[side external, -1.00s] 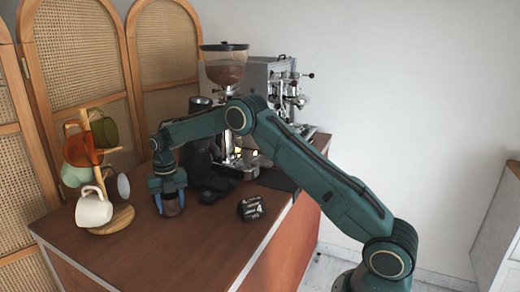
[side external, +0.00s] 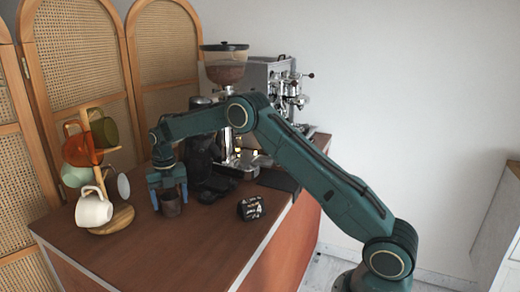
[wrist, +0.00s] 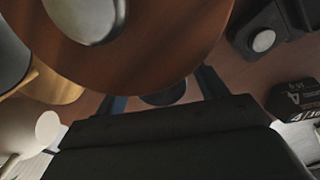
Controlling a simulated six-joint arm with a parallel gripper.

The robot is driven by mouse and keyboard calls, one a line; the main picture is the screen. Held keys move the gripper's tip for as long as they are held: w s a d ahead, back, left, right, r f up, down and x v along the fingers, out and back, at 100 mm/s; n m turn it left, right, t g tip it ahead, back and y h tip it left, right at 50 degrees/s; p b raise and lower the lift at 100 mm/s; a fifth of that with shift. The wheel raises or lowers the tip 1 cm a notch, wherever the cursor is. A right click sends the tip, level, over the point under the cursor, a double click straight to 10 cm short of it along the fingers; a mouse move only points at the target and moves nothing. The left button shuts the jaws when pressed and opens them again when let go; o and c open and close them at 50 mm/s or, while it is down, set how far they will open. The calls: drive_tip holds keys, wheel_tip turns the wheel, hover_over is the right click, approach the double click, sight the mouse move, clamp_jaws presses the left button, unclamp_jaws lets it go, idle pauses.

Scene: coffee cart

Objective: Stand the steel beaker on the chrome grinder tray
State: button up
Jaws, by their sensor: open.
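The steel beaker (side external: 171,207) stands on the brown counter, right of the mug tree, tinted brown by what it mirrors. My gripper (side external: 169,195) is over it with the fingers apart, one on either side of its upper part; I cannot tell whether they touch it. In the wrist view the two teal fingers of my gripper (wrist: 163,94) are spread. A large brown rounded surface covers their tips there; I cannot tell what it is. The chrome grinder tray (side external: 237,172) is below the grinder (side external: 224,66), to the right of my gripper, and looks empty.
The mug tree (side external: 118,217) with several mugs, including a cream mug (side external: 93,210), stands close on the left. Dark equipment (side external: 203,165) stands between my gripper and the tray. A small black box (side external: 251,208) lies on the right. The front counter is clear.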

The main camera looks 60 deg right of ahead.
wheel_tip(320, 180, up, 10)
drive_tip(key=shift+r, duration=0.2)
idle(0.8)
